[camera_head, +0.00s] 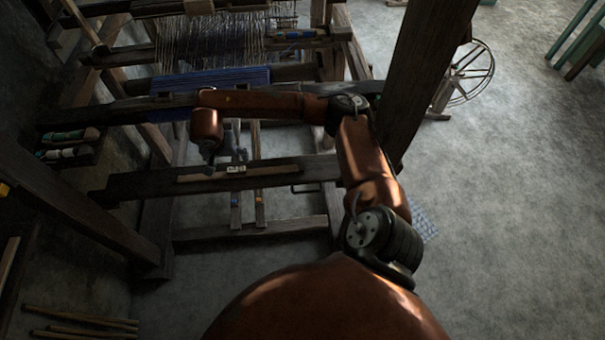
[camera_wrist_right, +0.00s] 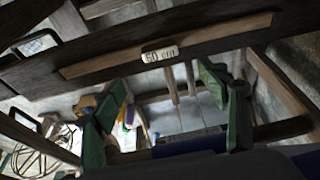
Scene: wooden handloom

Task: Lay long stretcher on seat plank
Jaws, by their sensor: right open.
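The long stretcher (camera_head: 270,170) is a pale, thin wooden strip with a white label. It lies lengthwise along the top of the dark seat plank (camera_head: 318,165). In the right wrist view the stretcher (camera_wrist_right: 105,62) runs along the seat plank (camera_wrist_right: 45,82), and its label reads "60 cm". My right gripper (camera_head: 209,170) is over the plank near the stretcher's left part in the head view. Its green-padded fingers (camera_wrist_right: 165,90) are apart with nothing between them, and the stretcher is beyond the fingertips. My left gripper is not in view.
The loom's warp threads (camera_head: 210,40) and blue cloth (camera_head: 215,78) are behind the plank. A dark post (camera_head: 425,75) rises at the right. A holder with coloured shuttles (camera_head: 68,145) is at the left. Loose sticks (camera_head: 85,322) lie at the lower left.

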